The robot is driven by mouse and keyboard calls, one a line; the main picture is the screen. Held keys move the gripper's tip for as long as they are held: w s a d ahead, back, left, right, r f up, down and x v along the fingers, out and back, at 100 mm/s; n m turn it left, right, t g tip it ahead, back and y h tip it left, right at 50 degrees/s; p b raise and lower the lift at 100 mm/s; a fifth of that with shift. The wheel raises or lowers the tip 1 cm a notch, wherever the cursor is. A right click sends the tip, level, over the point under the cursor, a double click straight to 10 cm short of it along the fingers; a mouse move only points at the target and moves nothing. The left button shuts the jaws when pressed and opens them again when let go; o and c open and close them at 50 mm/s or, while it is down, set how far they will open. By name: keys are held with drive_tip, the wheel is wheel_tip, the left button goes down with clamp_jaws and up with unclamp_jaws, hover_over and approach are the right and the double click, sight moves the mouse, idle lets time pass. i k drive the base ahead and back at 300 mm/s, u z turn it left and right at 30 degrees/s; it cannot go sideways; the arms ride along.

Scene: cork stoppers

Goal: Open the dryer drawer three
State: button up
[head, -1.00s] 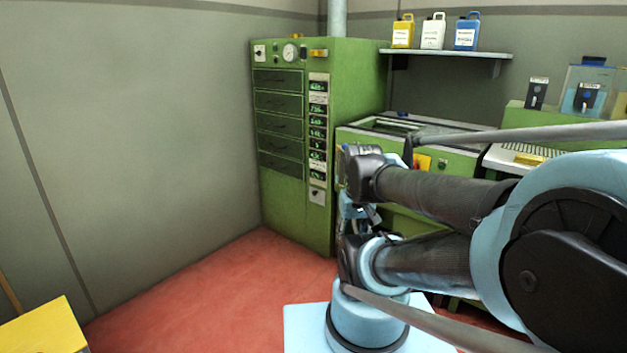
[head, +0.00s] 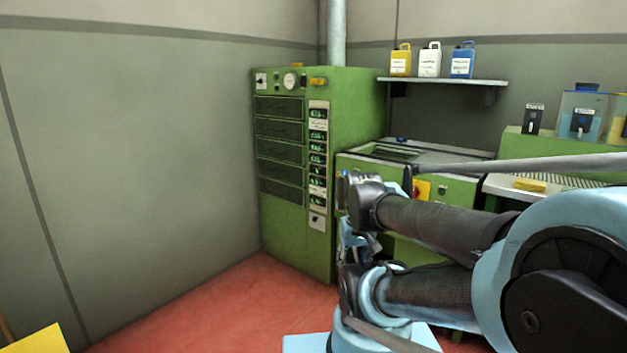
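The dryer is a tall green cabinet (head: 350,125) in the back corner, with a stack of several dark-fronted drawers on its front. Counting from the top, the third drawer (head: 281,150) is in the middle of the stack. All drawer fronts look flush and shut. A strip of small green displays (head: 317,150) runs beside them. My arm is folded at the right, in front of and well apart from the drawers. My gripper (head: 362,243) seems to show only in part among the folded arm links; its fingers cannot be made out.
A green machine (head: 455,190) with a red knob stands right of the dryer, partly behind my arm. A shelf (head: 450,82) above holds yellow, white and blue jugs. Red floor (head: 215,305) is clear before the dryer. A yellow object (head: 35,343) is at the lower left.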

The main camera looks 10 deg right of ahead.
sight(293, 153)
drive_tip(key=u, duration=0.3)
drive_tip(key=i, duration=1.15)
drive_tip(key=z, duration=0.5)
